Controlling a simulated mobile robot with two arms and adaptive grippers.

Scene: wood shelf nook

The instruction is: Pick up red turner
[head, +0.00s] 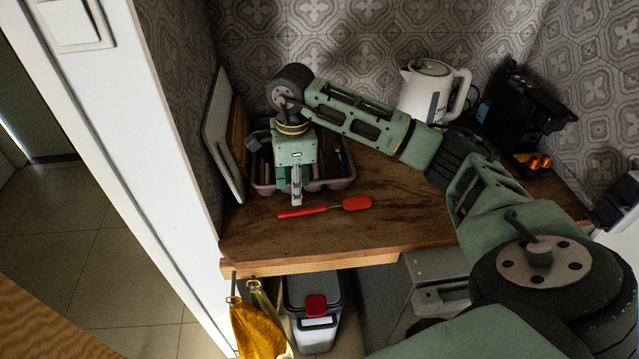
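The red turner (325,208) lies flat on the wooden shelf top, its broad red head (357,202) to the right and its thin handle to the left. My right gripper (297,200) points down just behind the handle. From this angle I cannot tell whether it touches the handle, or how far apart its fingers are. The turner appears to rest on the wood. My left gripper is not in view.
A pinkish tray (345,183) with utensils stands behind my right gripper. Boards (217,130) lean on the left wall. A white kettle (432,90) and black coffee machine (522,112) stand at the back right. A yellow cloth (257,325) hangs below the front edge.

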